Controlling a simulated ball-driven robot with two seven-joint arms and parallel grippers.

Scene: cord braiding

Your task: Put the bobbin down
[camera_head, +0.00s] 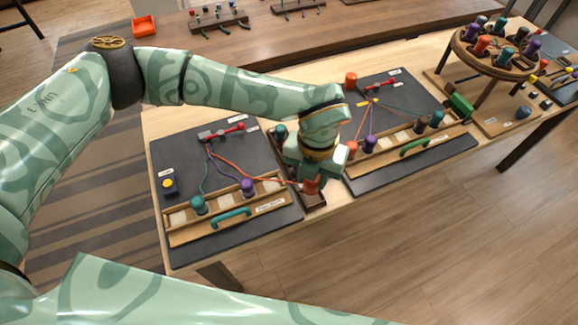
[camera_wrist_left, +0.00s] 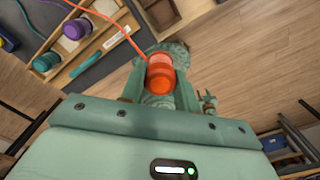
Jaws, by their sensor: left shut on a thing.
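My left gripper (camera_head: 312,180) is shut on an orange-red bobbin (camera_head: 311,187), which shows between its fingers in the left wrist view (camera_wrist_left: 160,73). An orange cord (camera_head: 250,171) runs from this bobbin to the red clamp (camera_head: 222,132) on the left mat. The gripper is at the right end of the left wooden rack (camera_head: 182,237), by a small dark wooden tray (camera_head: 315,201). I cannot tell whether the bobbin touches anything beneath. A teal bobbin (camera_head: 198,205) and a purple bobbin (camera_head: 247,187) stand in the left rack, with pale empty places beside them. My right gripper is not in view.
The right mat (camera_head: 357,185) holds another rack with several bobbins, including a purple one (camera_head: 369,144). A teal bobbin (camera_head: 280,131) stands close behind my gripper. A round stand (camera_head: 493,64) with several bobbins is at the far right. The left mat's upper part is mostly clear.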

